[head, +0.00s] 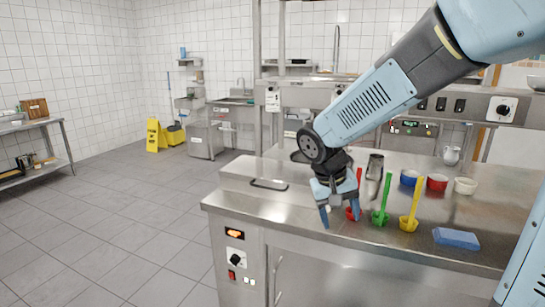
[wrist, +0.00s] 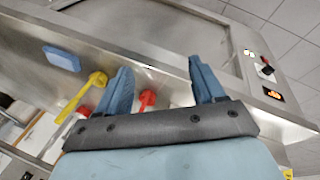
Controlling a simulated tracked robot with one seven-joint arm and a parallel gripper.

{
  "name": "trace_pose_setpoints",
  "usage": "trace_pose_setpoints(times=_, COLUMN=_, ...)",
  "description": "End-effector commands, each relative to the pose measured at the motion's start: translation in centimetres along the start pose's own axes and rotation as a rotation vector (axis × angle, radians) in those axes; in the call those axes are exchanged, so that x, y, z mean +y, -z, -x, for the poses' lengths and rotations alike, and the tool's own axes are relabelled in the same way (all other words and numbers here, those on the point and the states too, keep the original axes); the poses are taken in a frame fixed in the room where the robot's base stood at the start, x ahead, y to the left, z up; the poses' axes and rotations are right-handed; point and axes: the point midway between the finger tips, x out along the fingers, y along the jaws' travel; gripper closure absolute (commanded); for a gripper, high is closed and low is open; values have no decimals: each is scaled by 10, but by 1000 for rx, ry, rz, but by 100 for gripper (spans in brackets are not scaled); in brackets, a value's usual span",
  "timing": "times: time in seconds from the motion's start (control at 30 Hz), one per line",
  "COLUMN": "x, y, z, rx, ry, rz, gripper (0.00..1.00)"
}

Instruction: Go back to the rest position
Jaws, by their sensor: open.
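My gripper (head: 341,214) is open and empty at the front edge of the steel counter (head: 230,196). In the wrist view its two blue fingers (wrist: 158,68) stand apart, with a bit of the red ladle (wrist: 147,97) showing beyond and between them. In the head view the red ladle (head: 353,213) is just right of the gripper and partly hidden by it; I cannot tell whether they touch. A green ladle (head: 380,217) and a yellow ladle (head: 409,222) stand to its right, handles up. My arm reaches in from the upper right.
A blue sponge (head: 456,238) lies at the front right of the counter. Blue (head: 409,177), red (head: 437,182) and white (head: 465,186) bowls stand behind the ladles, near a metal scoop (head: 374,167). A metal jug (head: 451,154) stands farther back. Open tiled floor lies left.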

Motion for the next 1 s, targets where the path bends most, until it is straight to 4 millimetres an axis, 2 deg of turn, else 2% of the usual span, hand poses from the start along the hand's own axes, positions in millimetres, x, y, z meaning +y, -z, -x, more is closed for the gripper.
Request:
trace_pose_setpoints(times=0.03, x=11, y=-7, z=6, rx=12, ry=26, rz=-17, gripper=32)
trace_pose_setpoints(times=0.2, x=37, y=-30, z=26, rx=55, ry=104, rz=-45, gripper=32)
trace_pose_setpoints(times=0.5, x=73, y=-74, z=56, rx=169, ry=211, rz=-88, gripper=32)
trace_pose_setpoints(times=0.8, x=92, y=-117, z=80, rx=308, ry=265, rz=-119, gripper=32)
trace_pose_setpoints(times=1.0, x=96, y=-132, z=87, rx=364, ry=273, rz=-125, gripper=32)
